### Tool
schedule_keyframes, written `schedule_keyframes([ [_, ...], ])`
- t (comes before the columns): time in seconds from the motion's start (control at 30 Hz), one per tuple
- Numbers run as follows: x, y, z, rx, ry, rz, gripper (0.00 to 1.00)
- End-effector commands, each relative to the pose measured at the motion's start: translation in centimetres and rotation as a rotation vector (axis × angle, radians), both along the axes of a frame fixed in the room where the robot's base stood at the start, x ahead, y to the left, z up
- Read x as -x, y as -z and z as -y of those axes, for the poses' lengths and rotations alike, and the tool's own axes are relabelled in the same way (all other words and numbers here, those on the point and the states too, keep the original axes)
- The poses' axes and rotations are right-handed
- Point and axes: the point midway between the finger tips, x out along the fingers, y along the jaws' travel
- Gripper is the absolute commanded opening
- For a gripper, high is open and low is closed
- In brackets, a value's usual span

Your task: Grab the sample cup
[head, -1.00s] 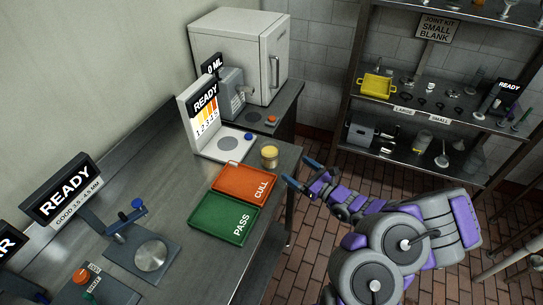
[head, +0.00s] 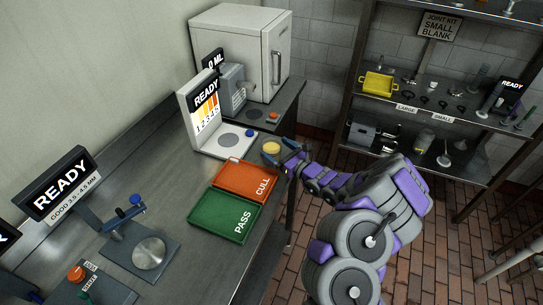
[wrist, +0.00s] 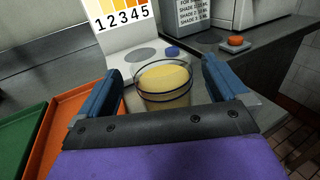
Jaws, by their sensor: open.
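The sample cup (head: 271,148) is a small clear cup with yellow contents, upright on the steel bench near its right edge. In the wrist view the cup (wrist: 164,88) stands between the two blue fingers of my gripper (wrist: 160,85), with a visible gap on each side. My gripper (head: 279,158) is open at the bench edge in the head view, and its fingers partly cover the cup's lower part.
The orange CULL tray (head: 246,180) and green PASS tray (head: 222,215) lie left of and in front of the cup. The shade reader (head: 207,110), reading READY, stands behind it. A white cabinet (head: 243,50) is at the back. A shelf rack (head: 440,105) stands right.

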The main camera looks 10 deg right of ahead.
Motion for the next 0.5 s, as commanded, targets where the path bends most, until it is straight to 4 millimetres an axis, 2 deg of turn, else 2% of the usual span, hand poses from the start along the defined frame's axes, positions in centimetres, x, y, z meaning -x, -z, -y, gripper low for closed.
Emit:
schedule_keyframes([
  [0.17,-0.9,0.3,-0.6,0.0,-0.001,-0.001,1.0],
  [0.4,-3.9,0.7,-2.3,0.004,-0.002,-0.001,1.0],
  [0.5,-4.5,0.6,-2.7,0.001,0.0,-0.001,1.0],
])
